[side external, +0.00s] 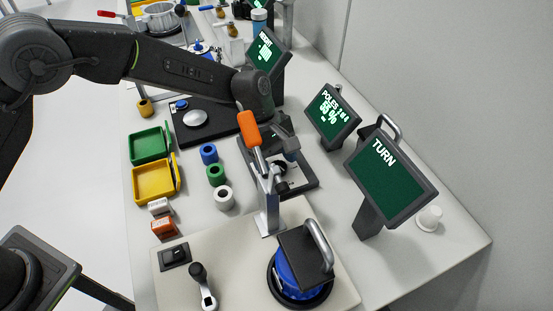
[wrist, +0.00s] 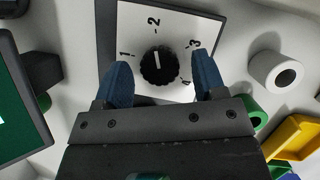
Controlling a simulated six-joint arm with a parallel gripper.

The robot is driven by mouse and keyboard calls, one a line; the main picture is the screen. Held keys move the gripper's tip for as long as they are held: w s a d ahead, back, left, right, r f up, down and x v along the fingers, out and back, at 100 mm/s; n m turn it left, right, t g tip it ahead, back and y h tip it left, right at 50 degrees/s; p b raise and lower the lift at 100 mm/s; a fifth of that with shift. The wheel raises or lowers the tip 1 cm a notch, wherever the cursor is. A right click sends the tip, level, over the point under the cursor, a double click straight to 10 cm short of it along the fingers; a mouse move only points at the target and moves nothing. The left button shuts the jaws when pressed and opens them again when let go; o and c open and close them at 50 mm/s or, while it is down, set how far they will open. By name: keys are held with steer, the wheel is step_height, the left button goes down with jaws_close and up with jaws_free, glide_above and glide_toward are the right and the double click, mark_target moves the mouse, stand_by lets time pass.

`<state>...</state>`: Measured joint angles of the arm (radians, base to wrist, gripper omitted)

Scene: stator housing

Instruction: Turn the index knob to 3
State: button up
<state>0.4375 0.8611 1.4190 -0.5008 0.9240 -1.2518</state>
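The index knob (wrist: 158,66) is a round black knob with a white pointer line, on a white dial plate (wrist: 185,28) marked 1, 2, 3 and 4. In the wrist view its pointer is directed near the 2. My gripper (wrist: 161,75) is open, with one blue fingertip on each side of the knob and gaps between them and it. I cannot tell how far above the plate the tips are. In the side view my gripper (side external: 290,153) is over the dark-framed station (side external: 302,187), and the knob is largely hidden there.
An upright lever clamp with an orange handle (side external: 249,128) stands close in front of my gripper. White (side external: 223,197), green (side external: 216,174) and blue (side external: 209,153) rings lie to the left. A screen reading TURN (side external: 391,178) and a POLES screen (side external: 332,117) stand to the right.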

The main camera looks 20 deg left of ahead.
steer(key=c, duration=0.8)
steer(key=shift+c, duration=0.2)
steer(key=shift+m, duration=0.4)
steer(key=m+g+y, duration=0.1)
steer(key=m, duration=0.1)
steer(key=shift+w+m, duration=0.15)
steer(key=shift+m, duration=0.15)
steer(key=m+g+y, duration=0.1)
steer(key=m, duration=0.2)
steer(key=shift+d+m, duration=0.15)
steer(key=shift+m, duration=0.25)
steer(key=m+y, duration=0.1)
steer(key=m, duration=0.2)
steer(key=m+y, duration=0.1)
steer(key=m, duration=0.2)
steer(key=shift+d+m+g+y, duration=0.2)
steer(key=shift+m+g+y, duration=0.1)
steer(key=shift+w, duration=0.1)
